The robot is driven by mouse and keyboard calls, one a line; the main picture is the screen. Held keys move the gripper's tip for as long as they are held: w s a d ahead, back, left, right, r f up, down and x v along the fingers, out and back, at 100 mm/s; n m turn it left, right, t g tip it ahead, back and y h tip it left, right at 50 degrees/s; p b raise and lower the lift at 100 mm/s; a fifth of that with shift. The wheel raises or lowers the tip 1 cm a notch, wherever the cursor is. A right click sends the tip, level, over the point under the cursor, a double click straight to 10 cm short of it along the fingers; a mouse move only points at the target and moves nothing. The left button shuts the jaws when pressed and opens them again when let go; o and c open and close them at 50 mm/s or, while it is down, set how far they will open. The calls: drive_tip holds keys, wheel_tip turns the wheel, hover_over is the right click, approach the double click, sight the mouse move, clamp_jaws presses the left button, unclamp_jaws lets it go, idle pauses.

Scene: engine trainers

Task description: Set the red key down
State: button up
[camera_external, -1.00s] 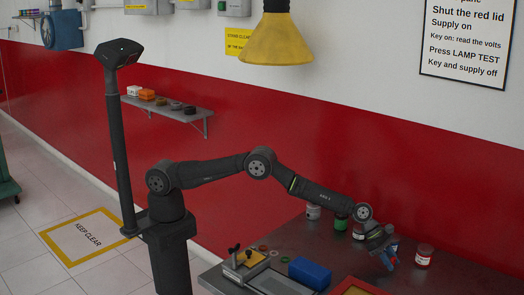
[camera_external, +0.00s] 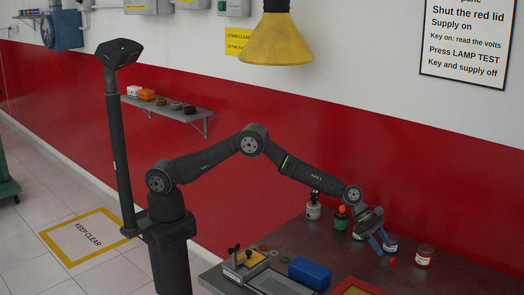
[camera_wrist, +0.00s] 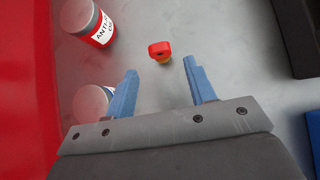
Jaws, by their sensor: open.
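The red key (camera_external: 392,262) is on the grey metal bench top, near the cans at the right. My gripper (camera_external: 380,243) is above and slightly left of the key. In the wrist view its two blue fingers stand wide apart, and my gripper (camera_wrist: 159,66) is open with nothing between the fingers.
A red-labelled can (camera_external: 424,255) and a blue-labelled can (camera_external: 392,244) stand close to the key. More cans, including a green one (camera_external: 341,221), stand along the wall. A blue block (camera_external: 310,273) and a red-edged panel (camera_external: 352,287) lie nearer the front.

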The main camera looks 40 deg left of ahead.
sight(396, 263)
drive_tip(key=shift+v, duration=2.6)
drive_tip(key=x, duration=1.2)
drive_tip(key=shift+f, duration=0.2)
drive_tip(key=shift+r, duration=0.15)
